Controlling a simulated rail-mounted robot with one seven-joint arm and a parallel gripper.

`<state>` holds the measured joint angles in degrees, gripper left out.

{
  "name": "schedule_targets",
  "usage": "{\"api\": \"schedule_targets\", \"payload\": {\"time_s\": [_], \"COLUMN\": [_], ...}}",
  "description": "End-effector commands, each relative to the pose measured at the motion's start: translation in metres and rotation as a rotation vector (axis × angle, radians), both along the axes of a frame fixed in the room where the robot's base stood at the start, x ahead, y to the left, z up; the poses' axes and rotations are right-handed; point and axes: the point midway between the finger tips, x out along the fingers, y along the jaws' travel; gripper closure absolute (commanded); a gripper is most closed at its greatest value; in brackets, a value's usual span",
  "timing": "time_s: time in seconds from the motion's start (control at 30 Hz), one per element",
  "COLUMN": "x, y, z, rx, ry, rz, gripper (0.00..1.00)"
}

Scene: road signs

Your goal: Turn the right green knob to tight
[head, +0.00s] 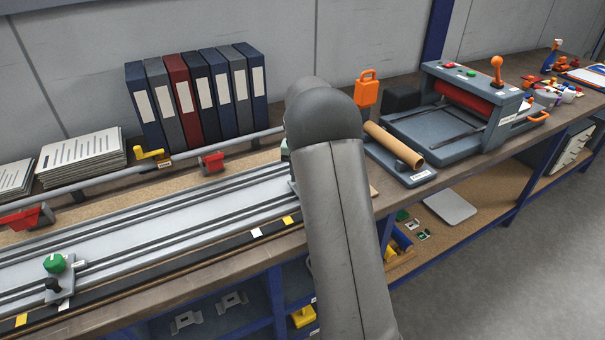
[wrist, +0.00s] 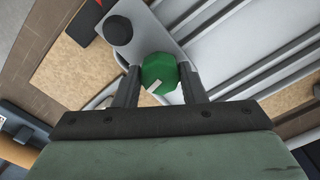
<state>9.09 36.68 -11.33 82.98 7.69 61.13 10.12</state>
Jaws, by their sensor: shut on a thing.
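The right green knob (wrist: 160,73) shows in the wrist view, between the two fingers of my gripper (wrist: 158,86). My gripper is shut on it, with one finger on each side. The knob has a white pointer mark at its lower left and sits on a light grey plate (wrist: 164,42). A black round knob (wrist: 118,30) stands on the same plate. In the head view, my arm hides the gripper and nearly all of the right knob's place. Another green knob (head: 54,263) is on the left end of the grey rail bed (head: 150,230). I cannot read any tight marking.
A grey bar (head: 110,178) with a red clamp (head: 211,162) and a yellow clamp (head: 150,153) runs behind the rail bed. Binders (head: 198,90) and paper stacks (head: 82,157) stand behind it. A cardboard tube (head: 393,145) and a press (head: 450,110) are to the right.

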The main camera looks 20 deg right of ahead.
Motion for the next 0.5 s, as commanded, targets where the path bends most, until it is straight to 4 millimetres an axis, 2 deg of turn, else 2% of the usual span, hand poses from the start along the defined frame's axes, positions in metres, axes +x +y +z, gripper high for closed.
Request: {"api": "schedule_targets", "payload": {"time_s": [0.2, 0.5], "x": [0.0009, 0.0009], "y": [0.0001, 0.0], "z": [0.0016, 0.0016], "rx": [-0.001, -0.001], "ry": [-0.004, -0.004], "rz": [-0.108, -0.173], "gripper": [0.85, 0.85]}}
